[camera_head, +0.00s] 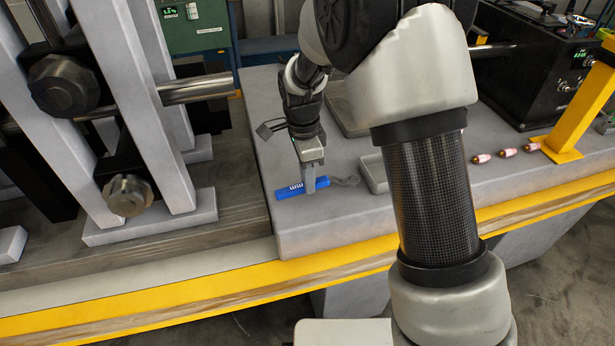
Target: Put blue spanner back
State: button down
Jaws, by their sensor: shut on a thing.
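The blue spanner (288,192) has a blue handle with white lettering and a grey metal end (345,180) pointing right. It is at the left part of the grey bench top (310,235), near the front edge. My gripper (309,183) points down over the blue handle and is shut on it, with one finger showing in front. I cannot tell whether the spanner touches the bench or is a little above it. The fingers hide part of the handle.
Grey trays (372,172) stand right of and behind the spanner, partly hidden by my arm. Several copper-coloured pieces (507,153) lie at the right, by a yellow post (580,110). A grey frame with large bolts (130,195) stands at the left. Bench top in front is clear.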

jog(key=shift+f+b, duration=0.65)
jog(key=shift+f, duration=0.45)
jog(key=c, duration=1.5)
grip_release()
jog(key=shift+o, duration=0.5)
jog(key=o, duration=0.4)
jog(key=shift+r, duration=0.15)
jog(key=shift+a+r+p, duration=0.15)
jog(key=shift+r+p, duration=2.05)
jog(key=shift+r, duration=0.75)
